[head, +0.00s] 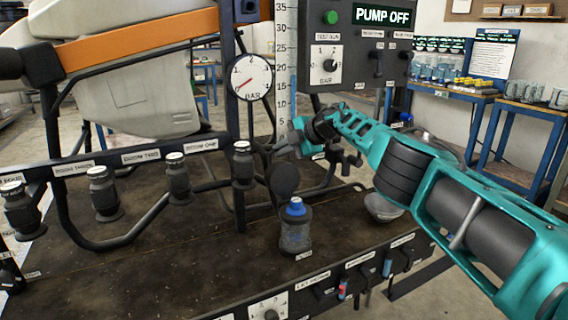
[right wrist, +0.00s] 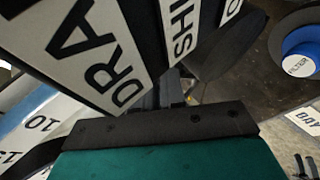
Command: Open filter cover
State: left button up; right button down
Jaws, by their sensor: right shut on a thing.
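The filter is a clear bottle-like housing (head: 295,235) with a blue cap (head: 296,206), upright on the dark bench top. The cap also shows in the right wrist view (right wrist: 300,58), labelled FILTER. A round black disc (head: 285,179) stands on edge just behind and above the cap, apart from it. My right gripper (head: 297,140) is above and behind the filter, near the pipework, and does not touch the blue cap. It is shut on a dark, narrow part (right wrist: 174,92) that I cannot identify, largely hidden. My left gripper is out of view.
A gauge (head: 250,77) and a PUMP OFF panel (head: 355,50) stand behind. Several capped nozzle bodies (head: 178,178) hang along the left rail. A bowl (head: 383,207) sits right of the filter. Label plates (right wrist: 83,45) crowd the gripper. Bare bench lies left of the filter.

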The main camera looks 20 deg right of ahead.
jog(key=shift+w+a+r+b, duration=0.2)
jog(key=shift+r+b, duration=0.2)
jog(key=shift+r, duration=0.2)
jog(key=c, duration=1.2)
grip_release()
jog(key=shift+c, duration=0.2)
jog(key=shift+s+d, duration=0.1)
